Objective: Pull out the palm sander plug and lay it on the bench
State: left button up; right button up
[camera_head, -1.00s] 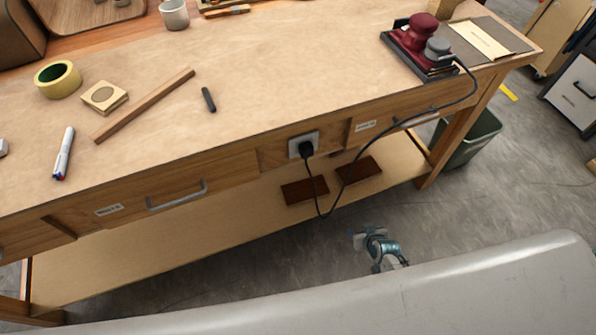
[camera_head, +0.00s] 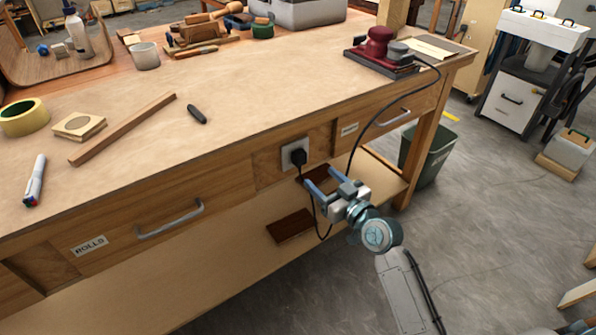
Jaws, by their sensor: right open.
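The black plug (camera_head: 298,157) sits in the grey socket plate (camera_head: 289,153) on the front of the bench (camera_head: 190,101). Its black cord hangs below the bench edge in a loop, then rises to the right over the bench top to the red palm sander (camera_head: 379,44), which stands on a dark base at the right end. My right gripper (camera_head: 313,180) is open, its two blue fingers pointing up and left. In the picture it is just below and right of the plug, with no visible hold on it. The cord passes by the fingers; contact cannot be told. My left gripper is not in view.
The bench's front middle is bare. A drawer handle (camera_head: 170,220) juts out left of the socket. A green bin (camera_head: 428,152) stands at right.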

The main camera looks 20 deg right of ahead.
aim_at(303, 161)
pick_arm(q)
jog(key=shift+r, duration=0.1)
pick_arm(e)
jog(key=shift+r, duration=0.1)
jog(key=b+x, duration=0.1)
jog(key=x, duration=0.6)
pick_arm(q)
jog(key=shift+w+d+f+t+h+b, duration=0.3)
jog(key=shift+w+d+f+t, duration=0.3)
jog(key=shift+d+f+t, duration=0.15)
pick_arm(e)
jog(key=shift+x, duration=1)
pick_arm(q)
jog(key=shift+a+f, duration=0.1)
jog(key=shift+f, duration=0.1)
pick_arm(e)
grip_shut()
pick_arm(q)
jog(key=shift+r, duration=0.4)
pick_arm(e)
jog(key=v, duration=0.6)
dwell(0.7)
